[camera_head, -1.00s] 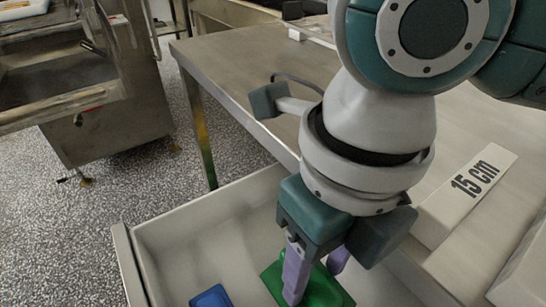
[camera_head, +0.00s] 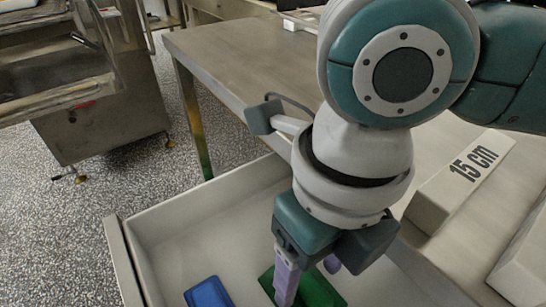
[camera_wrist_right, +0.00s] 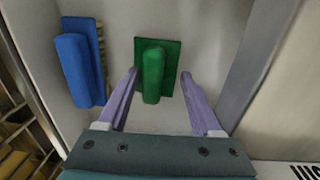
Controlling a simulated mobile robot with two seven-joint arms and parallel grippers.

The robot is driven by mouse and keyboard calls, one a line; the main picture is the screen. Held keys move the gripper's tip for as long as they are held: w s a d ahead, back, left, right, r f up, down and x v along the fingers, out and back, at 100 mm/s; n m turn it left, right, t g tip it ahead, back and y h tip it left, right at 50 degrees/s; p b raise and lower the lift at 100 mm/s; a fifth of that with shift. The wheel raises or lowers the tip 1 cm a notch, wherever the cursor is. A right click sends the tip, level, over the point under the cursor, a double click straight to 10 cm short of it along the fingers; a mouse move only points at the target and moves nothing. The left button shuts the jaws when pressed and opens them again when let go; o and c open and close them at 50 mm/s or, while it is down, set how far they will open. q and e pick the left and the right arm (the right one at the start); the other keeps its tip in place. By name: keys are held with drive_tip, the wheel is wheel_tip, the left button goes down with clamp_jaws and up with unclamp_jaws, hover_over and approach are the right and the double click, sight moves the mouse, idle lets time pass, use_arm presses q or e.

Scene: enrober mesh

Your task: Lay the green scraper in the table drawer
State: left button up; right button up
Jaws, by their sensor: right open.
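The green scraper (camera_wrist_right: 153,75) lies on the floor of the open table drawer (camera_head: 165,236). In the head view the scraper (camera_head: 318,290) shows behind and beside the fingers. My right gripper (camera_wrist_right: 157,75) is open, with one purple finger on each side of the scraper's handle and a gap on both sides. In the head view the right gripper (camera_head: 308,272) points down into the drawer. My left gripper is not in view.
A blue brush (camera_wrist_right: 80,68) lies in the drawer to the left of the scraper. A white block marked 15 cm (camera_head: 462,178) stands on the metal table (camera_head: 240,62) beside the drawer. A steel machine (camera_head: 95,90) stands at the left.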

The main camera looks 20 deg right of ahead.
use_arm(q)
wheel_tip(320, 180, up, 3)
drive_tip(key=p, duration=0.3)
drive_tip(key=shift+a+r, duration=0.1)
use_arm(e)
wheel_tip(320, 180, up, 12)
drive_tip(key=shift+w+d, duration=0.15)
drive_tip(key=shift+d, duration=0.2)
drive_tip(key=shift+f, duration=0.15)
